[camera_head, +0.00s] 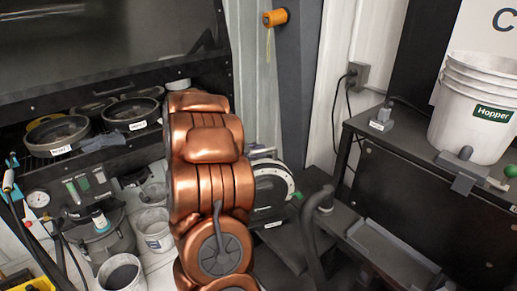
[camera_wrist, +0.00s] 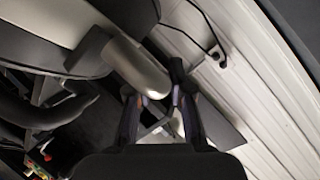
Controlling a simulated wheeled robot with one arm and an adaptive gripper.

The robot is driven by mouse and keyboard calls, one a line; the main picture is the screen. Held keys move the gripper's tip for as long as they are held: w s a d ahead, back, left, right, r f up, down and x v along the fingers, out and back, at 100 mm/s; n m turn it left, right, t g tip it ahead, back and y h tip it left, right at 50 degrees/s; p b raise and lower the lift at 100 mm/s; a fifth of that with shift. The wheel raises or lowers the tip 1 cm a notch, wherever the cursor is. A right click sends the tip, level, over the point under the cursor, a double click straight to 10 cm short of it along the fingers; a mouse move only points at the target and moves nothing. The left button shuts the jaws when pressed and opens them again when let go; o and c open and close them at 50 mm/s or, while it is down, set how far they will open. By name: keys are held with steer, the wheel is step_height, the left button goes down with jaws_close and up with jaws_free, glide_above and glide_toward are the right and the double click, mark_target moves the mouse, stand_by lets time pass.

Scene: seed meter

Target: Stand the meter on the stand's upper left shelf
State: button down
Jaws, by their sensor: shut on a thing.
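The meter (camera_head: 272,190), a dark round housing with a pale ring and a small green part, shows just right of my copper arm in the head view. My arm hides its left side. In the wrist view, my gripper (camera_wrist: 158,98) is shut on the meter's grey curved part (camera_wrist: 138,68); the dark body lies to the upper left. The head view does not show my fingers. A dark stand (camera_head: 415,195) at the right has an upper top surface (camera_head: 400,137) and a lower ledge (camera_head: 340,222). I cannot tell whether the meter touches anything below it.
Stacked white Hopper buckets (camera_head: 474,110) and a small labelled box (camera_head: 381,119) stand on the stand's top. A dark post (camera_head: 300,85) rises behind the meter. Round pans (camera_head: 57,134) and white buckets (camera_head: 153,229) are at the left. A thick grey curved pipe (camera_head: 312,235) stands before the ledge.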

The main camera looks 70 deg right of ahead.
mark_target(263, 160)
steer(key=shift+f+p, duration=0.35)
steer(key=shift+f, duration=1.3)
steer(key=c, duration=1.1)
jaws_free()
steer(key=shift+f, duration=0.2)
steer(key=shift+o, duration=0.2)
steer(key=b+v, duration=0.3)
steer(key=v, duration=0.6)
steer(key=shift+w+a, duration=0.15)
steer(key=shift+a, duration=0.15)
steer(key=shift+b+v, duration=0.3)
steer(key=shift+v, duration=0.9)
